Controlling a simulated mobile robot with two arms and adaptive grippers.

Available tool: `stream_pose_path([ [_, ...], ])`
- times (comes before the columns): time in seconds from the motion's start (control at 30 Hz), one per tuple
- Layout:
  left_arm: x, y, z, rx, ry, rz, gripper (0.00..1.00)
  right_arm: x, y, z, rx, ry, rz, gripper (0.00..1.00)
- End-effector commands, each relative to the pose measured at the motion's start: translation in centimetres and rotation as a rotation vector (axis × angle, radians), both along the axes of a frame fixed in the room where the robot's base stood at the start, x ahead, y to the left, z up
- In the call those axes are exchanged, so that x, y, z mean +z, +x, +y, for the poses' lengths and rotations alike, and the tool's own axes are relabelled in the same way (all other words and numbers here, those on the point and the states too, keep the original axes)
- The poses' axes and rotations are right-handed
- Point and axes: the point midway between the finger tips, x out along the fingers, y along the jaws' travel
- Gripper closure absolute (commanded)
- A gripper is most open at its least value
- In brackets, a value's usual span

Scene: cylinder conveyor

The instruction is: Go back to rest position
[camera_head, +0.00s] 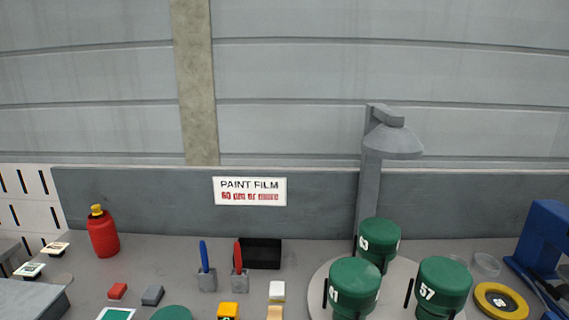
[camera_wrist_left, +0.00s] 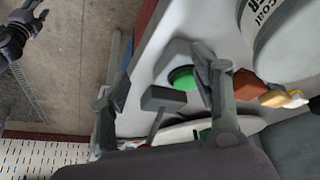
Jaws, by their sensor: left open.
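My left gripper (camera_wrist_left: 160,85) shows in the left wrist view. Its two fingers are spread apart with nothing held between them. A grey box with a green button (camera_wrist_left: 182,78) appears beyond the fingers, near the right one. A dark jointed gripper, apparently my right one (camera_wrist_left: 20,32), is at the upper left of that view; its jaws are too small and cut off to read. No gripper shows in the head view. Green cylinders numbered 63 (camera_head: 379,240), 61 (camera_head: 353,284) and 57 (camera_head: 443,284) stand upright on a round grey plate (camera_head: 318,284).
A red bottle (camera_head: 103,234), blue and red pens in holders (camera_head: 207,281), small blocks (camera_head: 152,295) and a yellow ring (camera_head: 484,300) are on the bench. A grey lamp post (camera_head: 369,190) rises behind the cylinders. A large white container (camera_wrist_left: 285,45) is close right of the left gripper.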

Motion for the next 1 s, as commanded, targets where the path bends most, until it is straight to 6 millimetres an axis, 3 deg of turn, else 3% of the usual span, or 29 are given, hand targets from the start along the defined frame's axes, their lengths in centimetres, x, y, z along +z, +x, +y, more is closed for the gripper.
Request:
stream_pose_path([
  [0.03,-0.8,-1.5,0.8,0.088,-0.018,0.020,0.43,0.0,0.0,-0.1,0.000,-0.001,-0.001,0.60],
  [0.2,-2.5,-4.7,4.7,0.352,-0.013,0.046,0.43,0.0,0.1,-0.2,0.001,-0.002,-0.001,0.60],
  [0.67,-4.2,-12.2,13.8,0.774,0.116,0.085,0.43,0.0,0.2,-0.2,0.000,-0.002,-0.005,0.60],
  [1.0,-12.6,-10.6,13.6,0.769,0.134,0.118,0.43,0.0,0.3,-0.2,0.001,-0.002,-0.006,0.60],
])
